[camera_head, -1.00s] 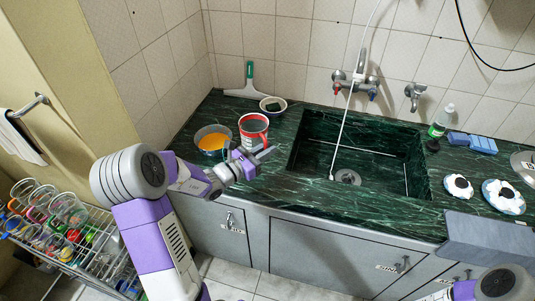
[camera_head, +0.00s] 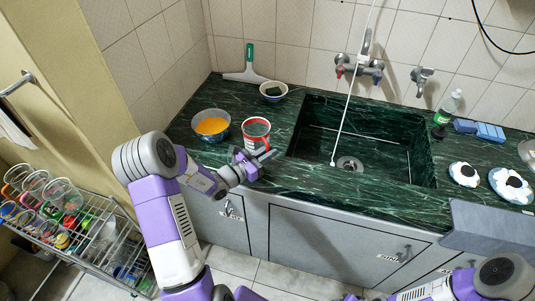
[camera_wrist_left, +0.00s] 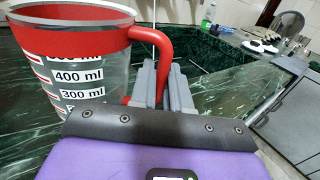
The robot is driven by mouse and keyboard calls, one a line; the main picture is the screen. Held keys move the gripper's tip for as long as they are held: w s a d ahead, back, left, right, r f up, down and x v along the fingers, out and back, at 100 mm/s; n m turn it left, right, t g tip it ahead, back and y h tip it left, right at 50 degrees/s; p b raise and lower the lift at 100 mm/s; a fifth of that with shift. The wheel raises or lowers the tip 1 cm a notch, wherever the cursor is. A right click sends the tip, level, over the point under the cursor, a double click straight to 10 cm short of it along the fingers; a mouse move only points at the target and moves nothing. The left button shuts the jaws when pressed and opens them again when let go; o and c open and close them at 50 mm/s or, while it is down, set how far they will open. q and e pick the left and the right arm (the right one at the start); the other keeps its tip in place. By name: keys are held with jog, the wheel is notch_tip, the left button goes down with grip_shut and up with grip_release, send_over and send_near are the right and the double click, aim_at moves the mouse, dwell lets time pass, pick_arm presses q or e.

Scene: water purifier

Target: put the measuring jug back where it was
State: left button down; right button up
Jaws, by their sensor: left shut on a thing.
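The measuring jug (camera_head: 257,127) has a red rim, a red handle and ml marks; it is upright over the counter, right of the bowl with orange contents. In the left wrist view the jug (camera_wrist_left: 75,70) fills the left side, and its handle (camera_wrist_left: 164,42) comes down to the fingers. My left gripper (camera_head: 258,158) is shut on the handle, at the jug's front side; its fingers (camera_wrist_left: 164,85) also show in the left wrist view. The jug's base is hidden, so I cannot tell whether it touches the counter.
The bowl with orange contents (camera_head: 212,126) stands close left of the jug. A small bowl (camera_head: 273,91) and a squeegee (camera_head: 249,68) are behind. The sink (camera_head: 365,145) opens to the right. A wire rack with cups (camera_head: 70,220) stands at lower left.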

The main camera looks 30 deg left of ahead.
pick_arm(q)
jog(key=c, duration=1.5)
grip_release()
jog(key=shift+f, duration=0.1)
jog(key=shift+c, duration=0.2)
jog(key=o, duration=0.4)
jog(key=shift+o, duration=0.2)
